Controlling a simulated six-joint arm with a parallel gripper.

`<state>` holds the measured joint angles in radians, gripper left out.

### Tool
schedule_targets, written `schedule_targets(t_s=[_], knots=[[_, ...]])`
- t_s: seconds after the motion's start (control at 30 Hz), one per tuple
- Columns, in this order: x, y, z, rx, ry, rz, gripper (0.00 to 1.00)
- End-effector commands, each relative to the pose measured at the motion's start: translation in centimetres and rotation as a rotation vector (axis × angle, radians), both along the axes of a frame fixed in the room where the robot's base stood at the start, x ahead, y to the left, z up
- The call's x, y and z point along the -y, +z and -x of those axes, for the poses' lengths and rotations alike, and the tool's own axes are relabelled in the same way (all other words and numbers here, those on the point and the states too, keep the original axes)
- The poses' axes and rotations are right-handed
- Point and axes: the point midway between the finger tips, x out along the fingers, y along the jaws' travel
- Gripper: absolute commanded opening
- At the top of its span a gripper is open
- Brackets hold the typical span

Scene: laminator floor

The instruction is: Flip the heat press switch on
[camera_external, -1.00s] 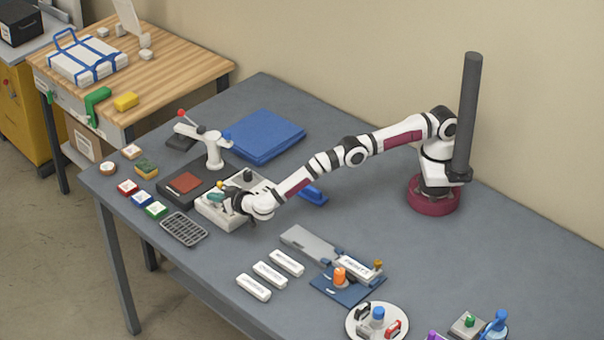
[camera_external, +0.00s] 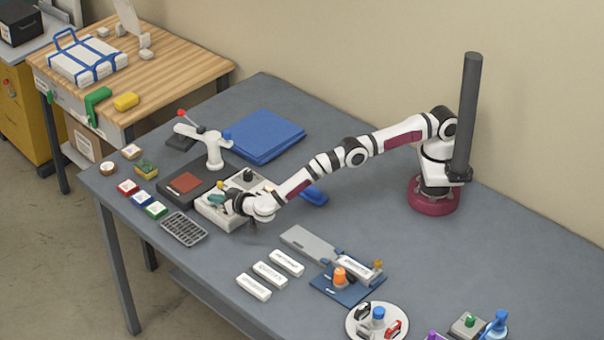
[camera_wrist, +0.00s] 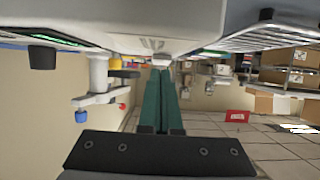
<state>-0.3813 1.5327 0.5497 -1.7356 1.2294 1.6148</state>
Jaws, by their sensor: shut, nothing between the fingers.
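The light control box (camera_external: 208,213) stands at the front of the heat press, with a black knob (camera_external: 249,175) on its top. The same black knob shows in the wrist view (camera_wrist: 42,57). My gripper (camera_external: 216,199) is low over the box. In the wrist view its two green fingers (camera_wrist: 160,72) lie together with nothing between them, tips close to the box's face. The switch cannot be made out; my gripper and wrist cover part of the box. I cannot tell whether the fingertips touch anything.
The white press post (camera_external: 214,150) and dark base with a brown pad (camera_external: 184,182) stand just behind the box. A dark grille (camera_external: 184,229) lies in front. Blue sheets (camera_external: 264,137) lie farther back. White labelled bars (camera_external: 270,274) lie to the right, with bare table between.

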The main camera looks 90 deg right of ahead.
Motion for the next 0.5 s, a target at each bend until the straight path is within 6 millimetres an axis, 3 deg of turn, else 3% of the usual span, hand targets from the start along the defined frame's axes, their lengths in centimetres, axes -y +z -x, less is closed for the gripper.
schedule_targets(t_s=[0.5], knots=[[-0.1,1.5,0.0,0.003,0.001,0.0,0.0]])
